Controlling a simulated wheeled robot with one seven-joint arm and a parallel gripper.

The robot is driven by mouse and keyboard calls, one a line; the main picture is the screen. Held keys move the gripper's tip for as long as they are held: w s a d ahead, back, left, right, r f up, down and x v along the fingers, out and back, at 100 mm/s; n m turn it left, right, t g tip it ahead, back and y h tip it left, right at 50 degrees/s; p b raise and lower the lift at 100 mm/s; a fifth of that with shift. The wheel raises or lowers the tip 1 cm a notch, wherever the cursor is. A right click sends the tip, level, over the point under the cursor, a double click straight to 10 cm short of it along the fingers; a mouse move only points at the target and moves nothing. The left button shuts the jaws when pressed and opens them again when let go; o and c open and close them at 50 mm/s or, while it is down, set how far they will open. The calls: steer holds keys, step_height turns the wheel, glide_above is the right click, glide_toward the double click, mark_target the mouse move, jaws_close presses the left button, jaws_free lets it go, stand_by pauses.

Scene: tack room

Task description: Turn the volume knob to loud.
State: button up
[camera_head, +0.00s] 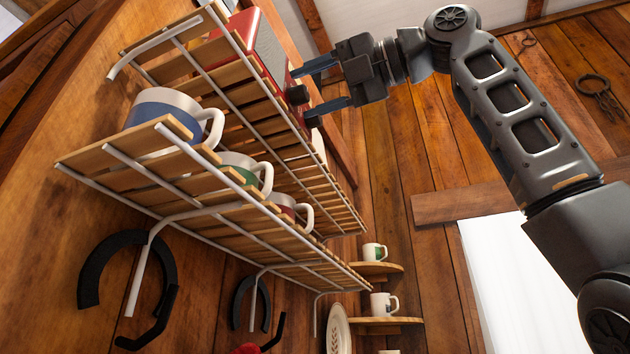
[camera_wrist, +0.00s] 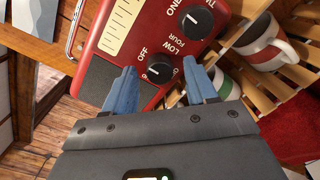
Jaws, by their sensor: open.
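A red radio (camera_head: 269,45) stands on the upper slatted shelf in the head view. Its red front, with a pale dial strip, fills the top of the wrist view (camera_wrist: 185,48). A black round knob (camera_wrist: 160,69) sits between the printed words OFF and LOW; in the head view it sticks out from the radio (camera_head: 297,94). My gripper (camera_head: 306,93) is open, with one blue finger on each side of this knob. The wrist view shows the fingertips (camera_wrist: 159,76) flanking it; I cannot tell whether they touch it. A small light mark shows on the knob.
A second black knob (camera_wrist: 197,22), near the word ONE, is close to the right finger. Striped mugs (camera_head: 168,112) stand on the lower slatted shelf (camera_head: 105,163). A red-banded mug (camera_wrist: 262,43) shows right of the radio.

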steer(key=c, duration=1.1)
steer(key=shift+o, duration=0.2)
steer(key=shift+m, duration=0.3)
